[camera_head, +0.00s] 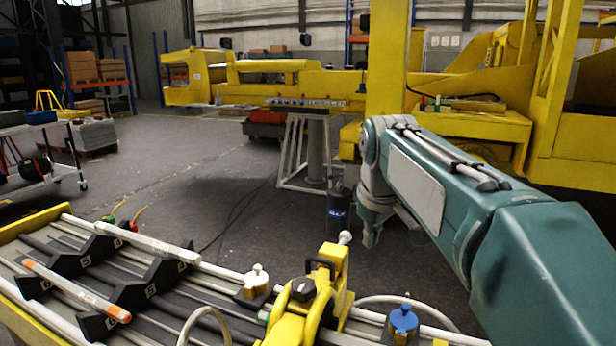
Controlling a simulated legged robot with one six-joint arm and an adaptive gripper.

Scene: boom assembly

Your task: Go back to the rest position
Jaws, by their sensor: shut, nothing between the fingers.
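My teal arm reaches in from the lower right and bends at its far joint. Its end, my gripper (371,238), hangs pointing down near the middle of the view. It looks shut and empty, in front of the grey floor. Its fingers are small and hard to make out. It is apart from the tool tray (30,222) at the lower left, above and to the right of the yellow tool (310,300).
The tray holds a white rod (145,243), an orange-tipped rod (75,290) and a blue-capped part (402,320). A dark cylinder (338,215) with blue marking shows left of my gripper. A yellow boom (300,85) spans the back. Floor at left-centre is clear.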

